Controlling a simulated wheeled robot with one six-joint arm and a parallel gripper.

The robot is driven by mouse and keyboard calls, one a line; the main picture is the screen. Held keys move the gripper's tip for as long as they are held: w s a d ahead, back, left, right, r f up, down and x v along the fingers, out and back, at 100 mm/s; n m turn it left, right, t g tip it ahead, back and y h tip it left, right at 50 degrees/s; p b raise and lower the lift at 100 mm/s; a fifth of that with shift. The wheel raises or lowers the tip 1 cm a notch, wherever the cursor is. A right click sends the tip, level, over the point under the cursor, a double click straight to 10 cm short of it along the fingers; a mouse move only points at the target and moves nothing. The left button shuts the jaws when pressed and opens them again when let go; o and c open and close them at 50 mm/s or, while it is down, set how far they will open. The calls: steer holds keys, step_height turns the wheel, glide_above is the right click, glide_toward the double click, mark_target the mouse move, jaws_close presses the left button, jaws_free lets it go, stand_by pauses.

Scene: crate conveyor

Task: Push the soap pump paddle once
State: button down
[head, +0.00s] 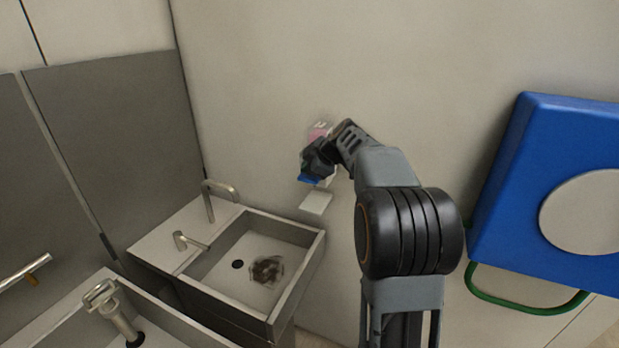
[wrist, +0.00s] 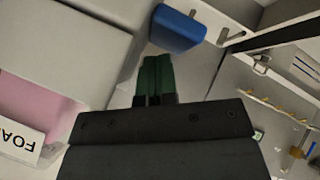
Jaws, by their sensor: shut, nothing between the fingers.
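The soap dispenser (head: 321,129) is a pale box on the wall with a pink window. It also shows large at the left of the wrist view (wrist: 65,50), with a label reading "FOA…". The blue paddle (wrist: 178,28) is at the top of the wrist view and partly shows below my gripper in the head view (head: 309,179). My gripper (wrist: 157,60) is shut and empty, its fingertips close to the paddle's near edge. I cannot tell whether they touch. My gripper and wrist hide much of the dispenser in the head view (head: 306,171).
A small white plate (head: 316,202) is on the wall below the dispenser. A steel sink (head: 320,250) with a tap (head: 208,200) and a dark smudge inside lies below left. A blue wall unit (head: 510,180) with a green loop (head: 545,310) is at the right.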

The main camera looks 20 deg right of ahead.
mark_target(310, 177)
steer(key=shift+s+f+b, duration=0.15)
steer(key=shift+f+b, duration=1.1)
steer(key=shift+f, duration=0.05)
stand_by(0.7)
steer(key=shift+r, duration=0.1)
stand_by(0.6)
steer(key=shift+d+r+p, duration=0.25)
steer(key=shift+r+p, duration=0.15)
steer(key=shift+r, duration=0.6)
steer(key=shift+w+r, duration=0.2)
steer(key=shift+d+r+p, duration=0.2)
steer(key=shift+r+p, duration=0.15)
steer(key=shift+r, duration=0.1)
steer(key=shift+r+p, duration=1.05)
steer(key=shift+r, duration=1.05)
steer(key=shift+a, duration=0.1)
steer(key=shift+f, duration=0.15)
